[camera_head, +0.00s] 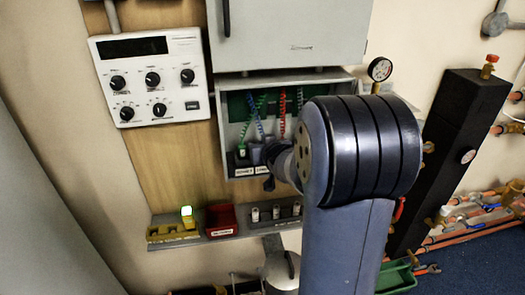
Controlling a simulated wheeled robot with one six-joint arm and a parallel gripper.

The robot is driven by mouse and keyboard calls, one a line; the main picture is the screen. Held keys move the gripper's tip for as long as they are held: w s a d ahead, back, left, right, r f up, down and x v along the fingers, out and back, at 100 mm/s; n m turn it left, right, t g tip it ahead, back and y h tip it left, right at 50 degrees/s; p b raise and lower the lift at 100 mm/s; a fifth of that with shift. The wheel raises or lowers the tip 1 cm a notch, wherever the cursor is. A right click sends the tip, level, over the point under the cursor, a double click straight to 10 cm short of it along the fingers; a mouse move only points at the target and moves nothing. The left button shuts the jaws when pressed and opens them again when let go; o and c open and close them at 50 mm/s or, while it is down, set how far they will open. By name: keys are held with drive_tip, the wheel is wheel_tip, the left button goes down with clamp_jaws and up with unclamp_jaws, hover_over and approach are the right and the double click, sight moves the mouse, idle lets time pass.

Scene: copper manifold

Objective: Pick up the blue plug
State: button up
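An open grey box (225,132) on the wall holds green, blue and red coiled cords. The blue cord (257,120) hangs in front of a dark green board, and its lower end runs down to my gripper. The blue plug cannot be made out clearly there, among dark bluish shapes. A green plug (241,151) sits just left of them. My gripper (264,168) is at the box's lower front edge, over the white labels. My thick arm hides the right part of the box and most of the gripper. Its fingers are too small and covered to judge.
A shelf (225,232) below carries a yellow holder (165,231) with a lit device, a red bin (220,217) and several small cylinders. A white control panel (153,77) with knobs is upper left. A gauge (380,69) and copper pipes are right.

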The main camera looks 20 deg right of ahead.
drive_tip(key=shift+c, duration=0.3)
drive_tip(key=c, duration=1)
wheel_tip(320, 180, up, 10)
drive_tip(key=p, duration=0.6)
drive_tip(key=shift+p, duration=0.4)
